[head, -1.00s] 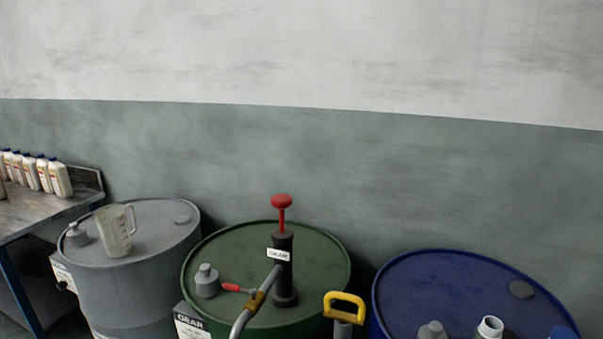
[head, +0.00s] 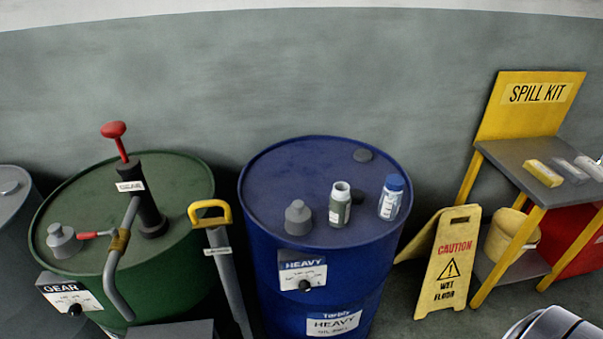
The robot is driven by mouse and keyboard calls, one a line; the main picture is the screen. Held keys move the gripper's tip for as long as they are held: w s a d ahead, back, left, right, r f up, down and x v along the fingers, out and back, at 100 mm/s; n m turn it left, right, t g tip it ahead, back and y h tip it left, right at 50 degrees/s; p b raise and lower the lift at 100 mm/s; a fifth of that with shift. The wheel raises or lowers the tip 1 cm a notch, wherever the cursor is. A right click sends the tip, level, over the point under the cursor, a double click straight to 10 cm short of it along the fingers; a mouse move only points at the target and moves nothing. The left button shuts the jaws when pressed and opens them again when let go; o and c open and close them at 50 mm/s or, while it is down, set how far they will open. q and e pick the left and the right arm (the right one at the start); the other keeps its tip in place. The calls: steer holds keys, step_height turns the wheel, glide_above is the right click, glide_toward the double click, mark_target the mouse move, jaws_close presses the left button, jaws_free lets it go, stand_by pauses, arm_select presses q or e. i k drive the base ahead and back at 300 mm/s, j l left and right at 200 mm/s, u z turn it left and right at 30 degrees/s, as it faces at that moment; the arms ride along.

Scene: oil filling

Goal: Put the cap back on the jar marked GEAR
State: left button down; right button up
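Two small jars stand upright on the blue drum (head: 270,165) in the head view. The open jar (head: 340,207) has a bare pale neck and dark contents. The other jar (head: 389,205) is pale and wears a blue cap (head: 395,182). The jars' labels are too small to read, so I cannot tell which is marked GEAR. I make out no loose cap.
A grey fitting (head: 298,219) stands left of the jars. The green GEAR drum (head: 190,175) carries a red-handled pump (head: 150,205). A yellow-handled pump (head: 222,260) stands between the drums. A wet-floor sign (head: 447,262) and spill-kit stand (head: 510,160) are at right.

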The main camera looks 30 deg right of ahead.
mark_target(340, 198)
steer(key=z, duration=1.3)
steer(key=i+l+u, duration=0.15)
steer(key=l+u, duration=0.15)
steer(key=i+l+u, duration=0.1)
steer(key=l+u, duration=0.2)
steer(key=l, duration=0.1)
